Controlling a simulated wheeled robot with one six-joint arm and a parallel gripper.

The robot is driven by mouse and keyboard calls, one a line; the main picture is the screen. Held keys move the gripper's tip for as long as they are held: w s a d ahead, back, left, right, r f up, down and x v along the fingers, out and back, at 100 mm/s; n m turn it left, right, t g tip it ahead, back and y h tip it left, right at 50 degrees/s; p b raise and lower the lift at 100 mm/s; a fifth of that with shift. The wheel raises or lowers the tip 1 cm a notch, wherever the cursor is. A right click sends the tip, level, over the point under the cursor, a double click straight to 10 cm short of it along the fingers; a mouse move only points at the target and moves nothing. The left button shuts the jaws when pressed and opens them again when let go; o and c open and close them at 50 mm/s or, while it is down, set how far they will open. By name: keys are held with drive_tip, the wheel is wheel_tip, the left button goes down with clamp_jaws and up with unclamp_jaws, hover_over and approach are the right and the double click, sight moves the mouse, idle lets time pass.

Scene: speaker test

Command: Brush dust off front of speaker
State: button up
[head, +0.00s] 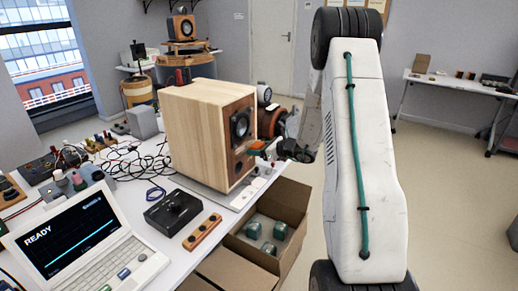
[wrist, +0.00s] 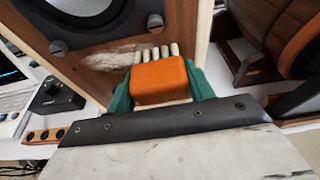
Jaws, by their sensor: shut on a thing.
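The speaker (head: 193,135) is a pale wood box with a darker brown front, standing upright on the white table. In the wrist view its brown front (wrist: 95,75) shows a round black driver (wrist: 85,8) and a pale patch of dust (wrist: 108,58) below it. My gripper (wrist: 160,85) has green fingers and is shut on a brush (wrist: 160,80) with an orange block and cream bristle tufts. The bristles are at the lower front, beside the dust's right end; I cannot tell whether they touch. In the head view my gripper (head: 270,150) is at the speaker's lower front.
A laptop (head: 85,250) reading READY, a black box (head: 173,212) and a wooden strip with knobs (head: 202,231) are on the table. Cables clutter the left. An open cardboard box (head: 292,205) with green items stands below the gripper.

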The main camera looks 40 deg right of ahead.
drive_tip(key=shift+s+a, duration=0.4)
drive_tip(key=shift+a, duration=0.6)
drive_tip(key=shift+s+a, duration=0.4)
drive_tip(key=shift+a, duration=0.6)
drive_tip(key=shift+s+a, duration=0.4)
drive_tip(key=shift+a, duration=0.6)
drive_tip(key=shift+s+a, duration=0.25)
drive_tip(key=shift+a, duration=0.6)
drive_tip(key=shift+s+a, duration=0.2)
drive_tip(key=shift+a, duration=0.6)
drive_tip(key=shift+s+d, duration=0.35)
drive_tip(key=shift+s, duration=0.6)
drive_tip(key=shift+s+d, duration=0.35)
drive_tip(key=shift+s, duration=0.55)
drive_tip(key=shift+s+d, duration=0.35)
drive_tip(key=shift+s, duration=0.6)
drive_tip(key=shift+s, duration=0.1)
drive_tip(key=s, duration=0.1)
drive_tip(key=s+d, duration=0.1)
drive_tip(key=shift+s, duration=0.35)
drive_tip(key=w+a, duration=0.2)
drive_tip(key=w, duration=0.4)
drive_tip(key=shift+w+a+r, duration=0.2)
drive_tip(key=shift+w, duration=0.1)
